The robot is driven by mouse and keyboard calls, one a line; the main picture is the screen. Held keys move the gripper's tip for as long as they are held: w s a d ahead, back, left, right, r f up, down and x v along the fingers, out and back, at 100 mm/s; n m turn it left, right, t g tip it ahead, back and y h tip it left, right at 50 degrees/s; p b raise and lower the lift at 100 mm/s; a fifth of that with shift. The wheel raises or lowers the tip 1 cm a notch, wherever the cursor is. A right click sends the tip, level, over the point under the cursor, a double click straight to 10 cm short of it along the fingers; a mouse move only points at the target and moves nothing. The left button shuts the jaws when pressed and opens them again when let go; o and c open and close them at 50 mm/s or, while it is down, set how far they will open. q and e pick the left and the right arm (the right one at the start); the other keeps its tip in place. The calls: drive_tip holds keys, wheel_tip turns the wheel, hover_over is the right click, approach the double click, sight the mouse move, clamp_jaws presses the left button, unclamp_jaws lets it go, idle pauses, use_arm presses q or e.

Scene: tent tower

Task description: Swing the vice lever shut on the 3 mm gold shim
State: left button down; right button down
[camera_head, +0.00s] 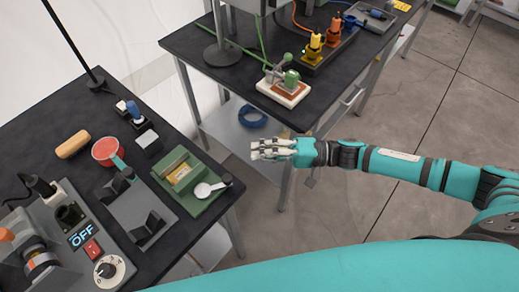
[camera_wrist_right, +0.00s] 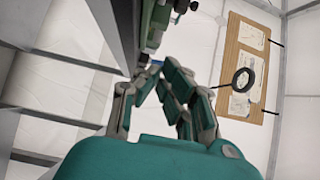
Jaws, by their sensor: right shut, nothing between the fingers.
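A green vice (camera_head: 176,163) sits near the right corner of the left workbench. A small gold piece, which looks like the gold shim (camera_head: 180,174), lies between its green blocks. A pale lever (camera_head: 203,190) with a round plate and a black knob (camera_head: 227,180) lies at the vice's front right, the knob close to the bench edge. My right gripper (camera_head: 272,148) is shut and empty, over the gap between the two benches, to the right of the vice and clear of it. Its fingers also show in the right wrist view (camera_wrist_right: 165,90). My left gripper is not in view.
The left bench also holds a control box (camera_head: 90,235) reading OFF, a grey stand (camera_head: 140,210), a red round pad (camera_head: 105,150) and a tan block (camera_head: 73,144).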

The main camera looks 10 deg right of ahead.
sight(217, 184)
drive_tip(key=s+a+p, duration=0.1)
drive_tip(key=a+p, duration=0.1)
drive_tip(key=a, duration=0.5)
drive_tip(key=shift+s+p, duration=0.4)
drive_tip(key=shift+a, duration=0.1)
drive_tip(key=shift+s, duration=0.1)
drive_tip(key=shift+s+r+m+t+p, duration=0.1)
drive_tip(key=shift+s+m+t+p, duration=0.15)
drive_tip(key=shift+m+t+p, duration=0.25)
